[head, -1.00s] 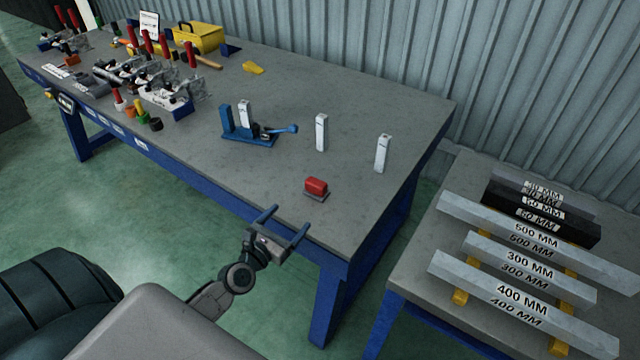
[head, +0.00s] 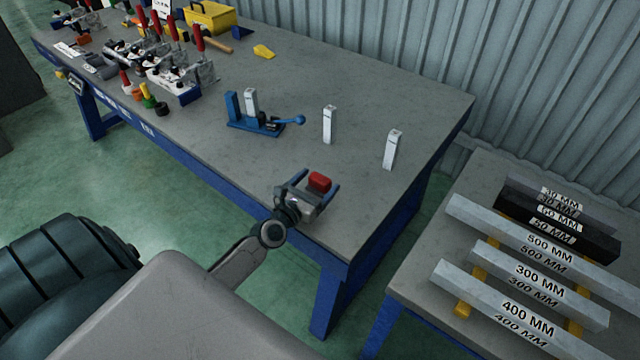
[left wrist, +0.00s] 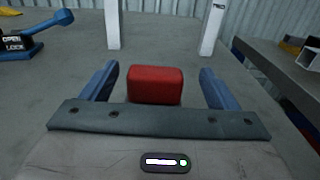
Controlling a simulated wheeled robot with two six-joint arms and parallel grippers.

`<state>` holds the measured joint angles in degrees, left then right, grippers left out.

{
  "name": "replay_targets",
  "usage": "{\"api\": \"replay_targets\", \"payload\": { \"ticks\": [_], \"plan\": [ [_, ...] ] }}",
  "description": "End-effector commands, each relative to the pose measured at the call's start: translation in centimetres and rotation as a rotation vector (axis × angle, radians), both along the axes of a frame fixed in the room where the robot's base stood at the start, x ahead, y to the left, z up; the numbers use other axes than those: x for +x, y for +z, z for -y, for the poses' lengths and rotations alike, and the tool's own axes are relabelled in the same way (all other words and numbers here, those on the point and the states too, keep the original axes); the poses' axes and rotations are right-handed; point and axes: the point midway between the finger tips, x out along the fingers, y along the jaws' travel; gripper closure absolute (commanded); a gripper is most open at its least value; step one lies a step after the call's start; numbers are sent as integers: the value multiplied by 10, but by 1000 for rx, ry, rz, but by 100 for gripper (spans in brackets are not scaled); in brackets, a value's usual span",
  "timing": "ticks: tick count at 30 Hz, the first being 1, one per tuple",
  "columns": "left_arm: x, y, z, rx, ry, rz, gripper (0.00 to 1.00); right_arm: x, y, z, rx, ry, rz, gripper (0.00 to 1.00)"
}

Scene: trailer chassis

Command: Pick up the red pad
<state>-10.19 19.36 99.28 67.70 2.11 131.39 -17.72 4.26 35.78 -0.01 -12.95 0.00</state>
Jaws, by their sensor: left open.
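The red pad (head: 319,182) is a small rounded red block near the front right corner of the grey-topped workbench. It also shows in the left wrist view (left wrist: 155,85), between the two blue fingers, with a gap on each side. My left gripper (head: 318,180) is open around the pad, one finger on each side. Its palm hides the lower part of the pad and the small base under it. My right gripper is in neither view.
Two white upright blocks (head: 329,124) (head: 393,150) stand behind the pad. A blue clamp fixture (head: 262,122) is to the left. A side table (head: 440,228) with labelled bars is at the right. The bench top between is clear.

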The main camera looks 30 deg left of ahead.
Motion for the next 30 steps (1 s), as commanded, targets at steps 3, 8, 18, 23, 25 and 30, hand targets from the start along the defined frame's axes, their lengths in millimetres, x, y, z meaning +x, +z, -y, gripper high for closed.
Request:
{"api": "replay_targets", "payload": {
  "ticks": [3,8,18,23,25,30],
  "plan": [
    [20,-3,-4,0,1,3,18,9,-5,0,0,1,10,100],
    [38,-2,-4,0,0,2,18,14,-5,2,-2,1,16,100],
    [42,-2,-3,1,0,0,26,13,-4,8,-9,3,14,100],
    [42,-2,-3,0,0,0,57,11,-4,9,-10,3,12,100],
    [42,-2,-3,0,0,0,70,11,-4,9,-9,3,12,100],
    [42,-2,-3,1,0,1,70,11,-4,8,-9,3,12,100]
  ]
}}
